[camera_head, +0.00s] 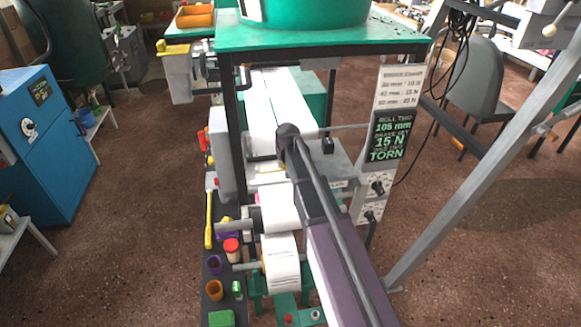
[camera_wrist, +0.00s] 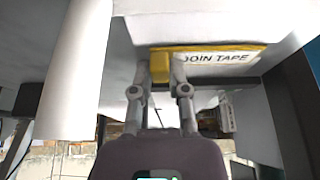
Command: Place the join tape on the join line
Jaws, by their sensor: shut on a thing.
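The join tape (camera_wrist: 216,59) shows in the wrist view as a white strip with black "JOIN TAPE" lettering and a yellow edge. Its yellow end sits between the fingertips of my gripper (camera_wrist: 161,68), which is shut on it. A pale surface lies right behind the tape; I cannot tell whether they touch. White paper web (camera_head: 273,100) runs down to this plate. I cannot make out the join line in either view.
A green-topped frame (camera_head: 300,36) stands over the work area, with its dark post on the left. A sign panel (camera_head: 390,135) stands to the right. Paper rolls (camera_head: 281,262) hang below the plate. A dark shelf (camera_head: 212,290) with small pots is at lower left. A white roll (camera_wrist: 75,70) is close in the wrist view.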

